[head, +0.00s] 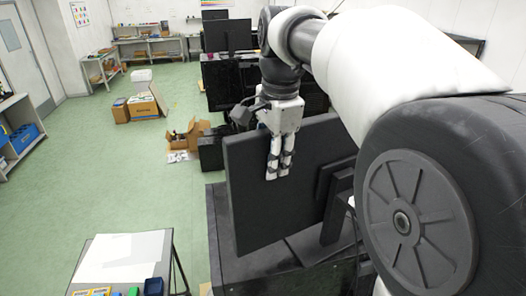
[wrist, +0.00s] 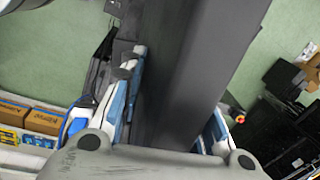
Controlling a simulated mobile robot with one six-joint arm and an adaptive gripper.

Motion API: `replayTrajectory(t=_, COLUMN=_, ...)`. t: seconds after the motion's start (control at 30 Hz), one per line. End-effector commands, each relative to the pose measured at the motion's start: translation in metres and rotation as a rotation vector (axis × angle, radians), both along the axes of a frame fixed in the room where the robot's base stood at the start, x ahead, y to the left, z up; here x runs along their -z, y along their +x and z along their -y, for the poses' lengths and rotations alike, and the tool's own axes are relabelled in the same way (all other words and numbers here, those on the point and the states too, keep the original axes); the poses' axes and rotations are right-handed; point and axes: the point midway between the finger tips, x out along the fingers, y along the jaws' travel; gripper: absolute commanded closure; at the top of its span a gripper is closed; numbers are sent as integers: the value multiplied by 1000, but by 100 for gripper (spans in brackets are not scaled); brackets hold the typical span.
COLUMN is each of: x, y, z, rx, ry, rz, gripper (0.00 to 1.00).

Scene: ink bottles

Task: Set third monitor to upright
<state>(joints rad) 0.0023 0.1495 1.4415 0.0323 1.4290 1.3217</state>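A large dark monitor (head: 250,205) stands on the near black desk in the head view. Its outline looks slanted, and its stand (head: 335,205) is at its right. My gripper (head: 279,172) points downward at the monitor's upper part, and its fingers overlap the panel in the picture. In the wrist view a dark panel (wrist: 190,70), apparently this monitor, runs between the two spread fingers of my gripper (wrist: 172,125). A gap shows beside the left finger. The right finger is partly hidden, so contact there cannot be told.
Another monitor (head: 228,36) stands upright on a desk farther back. My arm hides part of the black desks at right. An open cardboard box (head: 188,135) lies on the floor. A small table (head: 125,258) with papers stands at front left. The green floor at left is mostly clear.

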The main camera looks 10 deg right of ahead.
Motion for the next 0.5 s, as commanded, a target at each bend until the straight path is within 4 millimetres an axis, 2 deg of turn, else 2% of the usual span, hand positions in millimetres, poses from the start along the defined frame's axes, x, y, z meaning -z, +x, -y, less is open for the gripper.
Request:
replayTrajectory(t=0.2, x=2, y=-1, z=1, rx=0, ry=-2, rz=-6, gripper=57)
replayTrajectory(t=0.5, x=2, y=-1, z=1, rx=0, ry=-3, rz=-9, gripper=57)
